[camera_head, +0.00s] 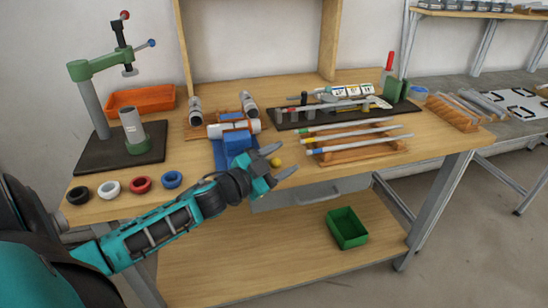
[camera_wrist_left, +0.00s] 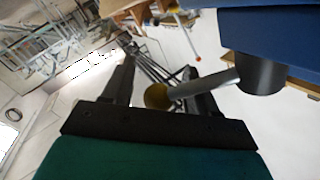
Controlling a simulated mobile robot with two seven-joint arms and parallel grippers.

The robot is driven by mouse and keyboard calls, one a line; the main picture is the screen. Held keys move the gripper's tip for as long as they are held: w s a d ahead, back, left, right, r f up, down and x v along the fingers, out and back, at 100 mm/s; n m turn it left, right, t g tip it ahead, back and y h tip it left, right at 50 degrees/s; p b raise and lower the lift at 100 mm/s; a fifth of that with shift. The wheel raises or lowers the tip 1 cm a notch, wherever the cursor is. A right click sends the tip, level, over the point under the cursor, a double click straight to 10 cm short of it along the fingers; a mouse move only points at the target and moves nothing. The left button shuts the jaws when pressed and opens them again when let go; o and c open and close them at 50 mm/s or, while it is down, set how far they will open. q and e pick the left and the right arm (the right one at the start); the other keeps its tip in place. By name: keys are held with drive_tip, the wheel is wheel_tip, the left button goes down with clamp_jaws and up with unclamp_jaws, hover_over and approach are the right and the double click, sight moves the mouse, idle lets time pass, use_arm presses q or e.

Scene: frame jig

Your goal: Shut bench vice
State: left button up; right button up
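The blue bench vice (camera_head: 238,144) stands at the front edge of the wooden bench. A white cylinder (camera_head: 218,131) lies across it between its front and rear blue parts; I cannot tell whether the jaws touch it. My left gripper (camera_head: 277,162) is open just right of the vice, in front of the bench edge. The yellow ball (camera_head: 276,162) of the vice handle lies between its spread fingers. In the left wrist view, this ball (camera_wrist_left: 157,96) ends a grey handle rod (camera_wrist_left: 210,86) that runs to a dark hub (camera_wrist_left: 260,75) on the vice. My right gripper is not in view.
Several coloured rings (camera_head: 140,184) and a green press (camera_head: 93,67) are at left. A wooden rack with rods (camera_head: 355,153) is right of the gripper, with a black tool tray (camera_head: 290,123) behind. A green bin (camera_head: 347,228) sits on the lower shelf.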

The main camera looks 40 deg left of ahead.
use_arm(q)
drive_tip(key=s+a, duration=0.2)
drive_tip(key=s, duration=1)
drive_tip(key=shift+s+a, duration=0.15)
drive_tip(key=shift+s, duration=0.2)
